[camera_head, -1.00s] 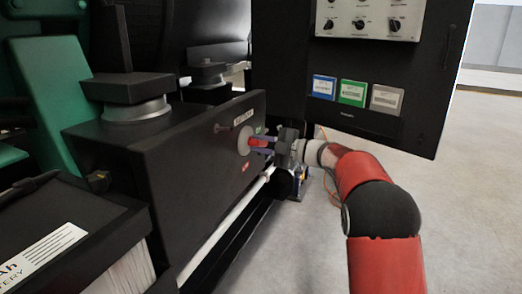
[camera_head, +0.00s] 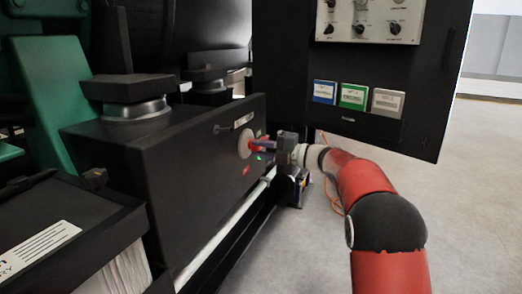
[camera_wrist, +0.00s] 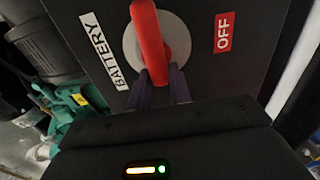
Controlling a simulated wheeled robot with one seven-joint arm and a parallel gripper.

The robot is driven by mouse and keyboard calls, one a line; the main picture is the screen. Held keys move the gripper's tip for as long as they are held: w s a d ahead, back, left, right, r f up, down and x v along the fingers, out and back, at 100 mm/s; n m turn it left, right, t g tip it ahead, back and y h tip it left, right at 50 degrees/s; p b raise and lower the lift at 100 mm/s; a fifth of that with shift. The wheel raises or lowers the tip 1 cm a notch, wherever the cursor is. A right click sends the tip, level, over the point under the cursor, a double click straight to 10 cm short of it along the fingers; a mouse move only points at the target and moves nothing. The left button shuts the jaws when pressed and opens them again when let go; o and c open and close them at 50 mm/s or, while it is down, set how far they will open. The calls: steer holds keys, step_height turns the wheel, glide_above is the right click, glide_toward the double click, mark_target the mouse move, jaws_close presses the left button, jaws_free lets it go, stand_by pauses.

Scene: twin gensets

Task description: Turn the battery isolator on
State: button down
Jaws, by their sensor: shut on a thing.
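The battery isolator is a red handle (camera_head: 258,144) on a round grey plate (camera_head: 245,143), set in the end of a black box. In the wrist view the red handle (camera_wrist: 149,40) stands out from its grey plate (camera_wrist: 177,38), between a white BATTERY label (camera_wrist: 102,48) on the left and a red OFF label (camera_wrist: 223,32) on the right. My gripper (camera_wrist: 160,88) is shut on the handle, with one purple finger on each side of its near end. In the head view my gripper (camera_head: 268,147) reaches the handle from the right. The handle's exact angle is hard to tell.
A black panel (camera_head: 380,70) with knobs and blue, green and grey tiles hangs above my arm. A battery (camera_head: 60,235) is at lower left. A pale pipe (camera_head: 225,230) runs below the black box. The floor to the right is clear.

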steer(key=shift+f, duration=0.1)
steer(key=c, duration=1.3)
jaws_free()
steer(key=shift+d, duration=0.1)
steer(key=v, duration=0.7)
steer(key=shift+s+d, duration=0.15)
steer(key=shift+d, duration=0.15)
